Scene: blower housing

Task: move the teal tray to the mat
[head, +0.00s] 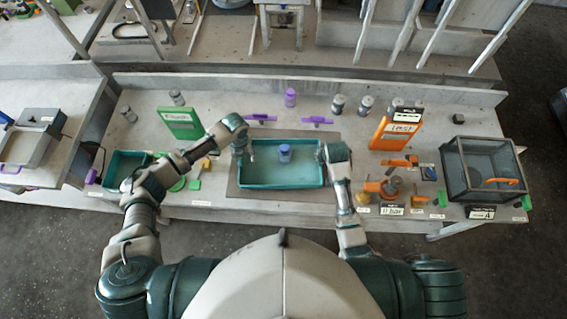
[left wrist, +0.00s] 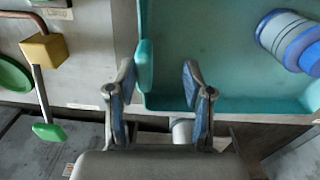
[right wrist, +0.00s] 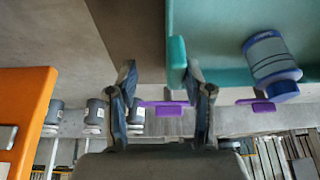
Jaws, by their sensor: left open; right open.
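The teal tray (head: 256,184) is at the middle of the bench, over the grey-brown mat (head: 233,189), whose edges show around it. A blue-and-white canister (head: 285,153) stands in the tray. My left gripper (head: 247,154) is at the tray's left end; in the left wrist view its open fingers (left wrist: 159,70) have the tray's end lug (left wrist: 145,66) between them. My right gripper (head: 322,155) is at the right end; in the right wrist view its open fingers (right wrist: 160,68) straddle the other lug (right wrist: 176,62), near one finger. Whether the fingers touch the lugs is unclear.
A smaller teal bin (head: 113,178) and a green panel (head: 180,123) stand to the left. An orange panel (head: 393,135), small orange parts and a dark mesh box (head: 483,165) are to the right. Purple pieces (head: 317,121) and grey canisters (head: 338,104) line the back.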

